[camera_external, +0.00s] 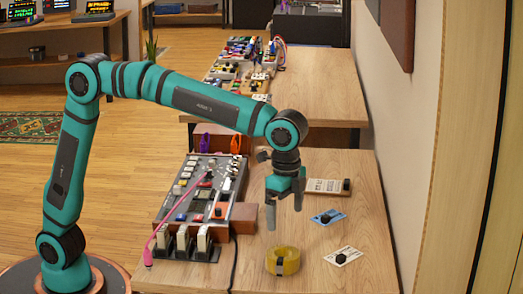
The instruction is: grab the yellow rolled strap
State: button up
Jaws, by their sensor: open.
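The yellow rolled strap (291,262) is a ring-shaped roll with a dark band on its front. It sits on the near wooden table (325,275), towards the front. My gripper (284,218) points down above the strap with its two fingers apart. It is open and nothing shows between the fingers. The fingertips appear a little above the strap, not touching it. The far side of the strap is partly hidden by its own rim.
A blue card (328,217), a white card (343,256) and a beige panel (322,187) lie to the right. The wall is at the right.

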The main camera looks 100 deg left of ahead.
send_over(283, 254)
jog(key=d, duration=0.2)
jog(key=f, duration=0.7)
jog(key=shift+w+f, duration=0.2)
jog(key=shift+f, duration=0.15)
jog(key=shift+s+d+f, duration=0.1)
jog(key=shift+f, duration=1.2)
jog(key=shift+s+f, duration=0.1)
jog(key=shift+f, duration=1.2)
jog(key=shift+c, duration=0.2)
jog(key=c, duration=1.1)
